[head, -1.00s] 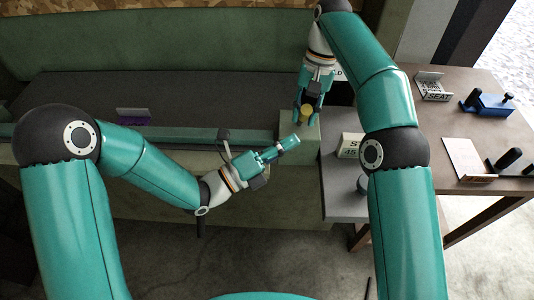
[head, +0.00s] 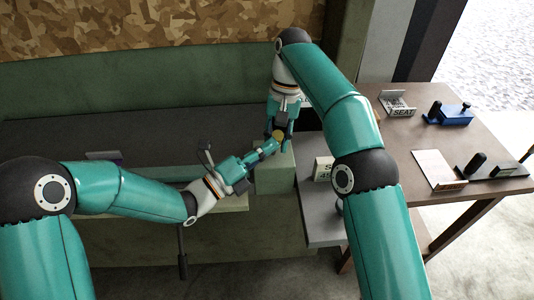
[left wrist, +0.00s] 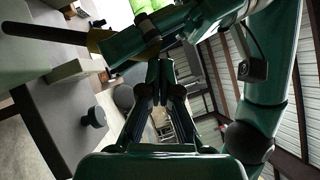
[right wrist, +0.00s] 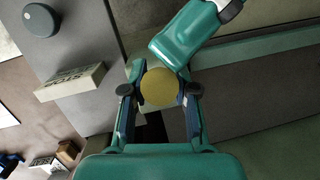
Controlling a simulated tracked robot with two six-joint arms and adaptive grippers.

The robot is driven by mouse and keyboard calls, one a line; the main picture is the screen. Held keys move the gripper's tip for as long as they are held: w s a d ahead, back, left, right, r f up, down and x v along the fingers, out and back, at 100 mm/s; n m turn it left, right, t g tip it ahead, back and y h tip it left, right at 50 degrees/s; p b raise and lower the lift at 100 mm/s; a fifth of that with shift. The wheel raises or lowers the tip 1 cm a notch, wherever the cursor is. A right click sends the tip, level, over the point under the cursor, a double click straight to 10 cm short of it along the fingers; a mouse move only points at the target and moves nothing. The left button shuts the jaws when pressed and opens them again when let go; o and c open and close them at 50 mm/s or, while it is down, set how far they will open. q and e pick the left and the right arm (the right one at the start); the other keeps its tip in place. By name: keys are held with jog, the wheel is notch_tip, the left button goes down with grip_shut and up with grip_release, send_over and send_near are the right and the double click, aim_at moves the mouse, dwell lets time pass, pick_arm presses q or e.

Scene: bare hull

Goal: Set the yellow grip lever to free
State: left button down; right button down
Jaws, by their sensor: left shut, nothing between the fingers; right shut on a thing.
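The yellow grip lever shows its round yellow end (head: 279,135) in the head view, above the corner of the green hull ledge. My right gripper (head: 281,138) is shut on it. In the right wrist view the yellow end (right wrist: 160,87) sits between my right gripper's fingertips (right wrist: 160,92). In the left wrist view a yellow part (left wrist: 97,40) shows beside my right gripper. My left gripper (head: 272,146) is shut and empty, its tips close beside the right fingers; I cannot tell if they touch. The lever's lower part is hidden.
A grey shelf (head: 316,217) with a lettered sign (head: 323,169) stands right of the lever. A brown table (head: 400,150) beyond holds a sign marked SEAT (head: 399,104), a blue block (head: 452,115) and a pale plate (head: 438,170). The green hull wall (head: 150,90) stands behind.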

jog(key=shift+s+a+f+g, duration=0.1)
jog(key=shift+s+f+g, duration=0.1)
jog(key=shift+s+g, duration=0.1)
jog(key=c, duration=1.2)
grip_release()
jog(key=o, duration=0.3)
jog(key=shift+w, duration=0.1)
